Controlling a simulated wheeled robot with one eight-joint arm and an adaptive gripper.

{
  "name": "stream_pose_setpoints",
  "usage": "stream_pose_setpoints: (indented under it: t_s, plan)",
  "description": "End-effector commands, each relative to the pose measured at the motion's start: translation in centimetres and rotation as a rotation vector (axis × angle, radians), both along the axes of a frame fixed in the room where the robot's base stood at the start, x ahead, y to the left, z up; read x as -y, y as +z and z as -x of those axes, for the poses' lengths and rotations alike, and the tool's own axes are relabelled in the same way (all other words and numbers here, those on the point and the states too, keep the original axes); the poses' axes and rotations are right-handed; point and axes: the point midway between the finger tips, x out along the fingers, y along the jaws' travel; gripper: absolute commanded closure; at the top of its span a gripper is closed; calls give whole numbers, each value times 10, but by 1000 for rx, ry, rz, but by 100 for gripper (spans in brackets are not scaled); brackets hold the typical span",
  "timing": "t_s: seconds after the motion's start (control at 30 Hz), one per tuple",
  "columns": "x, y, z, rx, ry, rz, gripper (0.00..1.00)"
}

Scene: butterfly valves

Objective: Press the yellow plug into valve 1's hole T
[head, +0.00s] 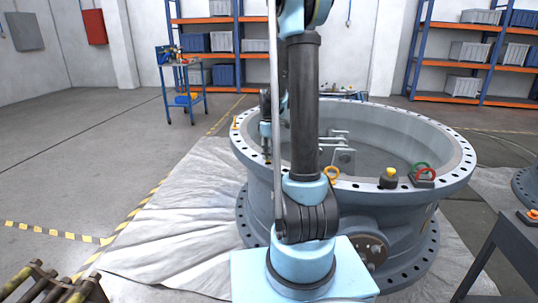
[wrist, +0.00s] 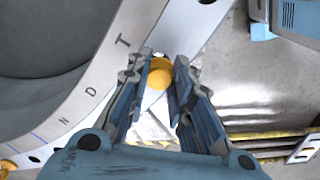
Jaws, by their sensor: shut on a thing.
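The yellow plug (wrist: 159,78) is between my gripper's fingertips (wrist: 163,64) in the wrist view, and the gripper is shut on it. Valve 1's grey flange (wrist: 97,88) runs diagonally beside the fingers, with the letters N, D and T on it. The letter T (wrist: 122,42) is just left of the fingertips. No hole shows clearly at T; the fingers and plug cover that part of the flange edge. I cannot tell whether the plug touches the flange. In the head view my gripper (head: 265,130) is at the valve's left rim (head: 243,146), partly behind my arm.
A blue cart (head: 184,87) stands back left. A dark table (head: 515,237) is at the right. Floor left of the valve is open.

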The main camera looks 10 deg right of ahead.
Motion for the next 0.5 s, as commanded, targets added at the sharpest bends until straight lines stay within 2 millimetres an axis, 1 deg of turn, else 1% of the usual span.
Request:
stream_pose_setpoints:
  t_s: [0.27, 0.5]
  plan:
    - [0, 0, 0, 0, 0, 0, 91]
    - [0, -5, 0, 0, 0, 0, 91]
